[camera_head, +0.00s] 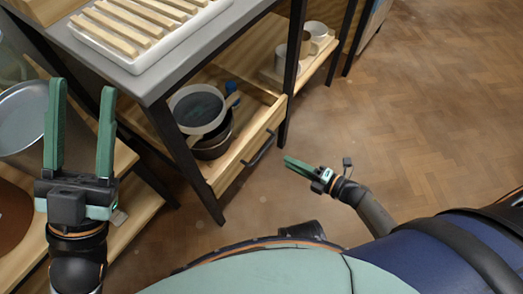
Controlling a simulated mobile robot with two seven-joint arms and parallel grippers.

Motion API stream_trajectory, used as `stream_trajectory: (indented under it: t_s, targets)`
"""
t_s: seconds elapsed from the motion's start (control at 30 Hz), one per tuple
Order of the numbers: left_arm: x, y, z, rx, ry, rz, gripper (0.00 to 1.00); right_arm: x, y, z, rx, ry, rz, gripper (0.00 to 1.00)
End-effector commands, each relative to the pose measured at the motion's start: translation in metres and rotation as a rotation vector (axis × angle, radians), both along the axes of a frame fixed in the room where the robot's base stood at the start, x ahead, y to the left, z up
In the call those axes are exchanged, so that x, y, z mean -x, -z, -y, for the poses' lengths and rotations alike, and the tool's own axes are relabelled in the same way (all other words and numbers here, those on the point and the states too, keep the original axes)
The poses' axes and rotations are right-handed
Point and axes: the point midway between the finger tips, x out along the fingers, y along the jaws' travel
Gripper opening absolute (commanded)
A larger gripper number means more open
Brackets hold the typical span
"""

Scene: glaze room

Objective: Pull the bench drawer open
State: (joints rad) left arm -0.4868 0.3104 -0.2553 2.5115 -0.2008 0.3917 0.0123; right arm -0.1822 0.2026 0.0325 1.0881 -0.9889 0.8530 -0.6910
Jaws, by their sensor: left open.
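The bench (152,82) has a grey top and black legs. Its drawer has a pale wooden front (222,172) with a black bar handle (262,146). Whether the drawer stands slightly out is hard to tell. My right gripper (286,161) is just right of and below the handle in the picture, apart from it, its fingers pointing left. It is seen edge-on, so its opening is unclear. My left gripper (82,90) is open and empty at the far left, fingers pointing up in the picture, well away from the handle.
A round sieve (198,108) and a dark pot (214,146) sit behind the drawer front, with a blue item (231,88) beside them. A white tray with wooden slats (176,48) is on the bench. The parquet floor at right is clear.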

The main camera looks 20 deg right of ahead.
Motion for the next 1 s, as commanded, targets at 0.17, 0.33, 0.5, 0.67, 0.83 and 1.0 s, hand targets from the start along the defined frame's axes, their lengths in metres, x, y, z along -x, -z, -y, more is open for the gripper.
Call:
stream_trajectory:
  t_s: [0.17,0.33,0.5,0.67,0.83,1.0]
  targets:
    - [-0.001,0.016,0.002,-0.010,-0.005,-0.005,0.50,-0.029,0.009,-0.023,-0.003,0.001,0.003,0.26]
    - [-0.002,0.030,0.003,-0.020,-0.010,-0.010,0.50,-0.056,0.017,-0.043,-0.003,0.002,0.001,0.26]
    - [-0.002,0.039,0.004,-0.029,-0.013,-0.013,0.50,-0.075,0.021,-0.058,-0.002,0.002,0.001,0.26]
    - [-0.002,0.043,0.005,-0.034,-0.015,-0.013,0.50,-0.083,0.022,-0.065,-0.003,0.002,-0.001,0.26]
    - [-0.002,0.043,0.005,-0.035,-0.015,-0.014,0.50,-0.085,0.022,-0.066,-0.002,0.002,-0.002,0.26]
    - [-0.002,0.043,0.005,-0.034,-0.014,-0.014,0.50,-0.085,0.022,-0.066,-0.002,0.003,-0.002,0.23]
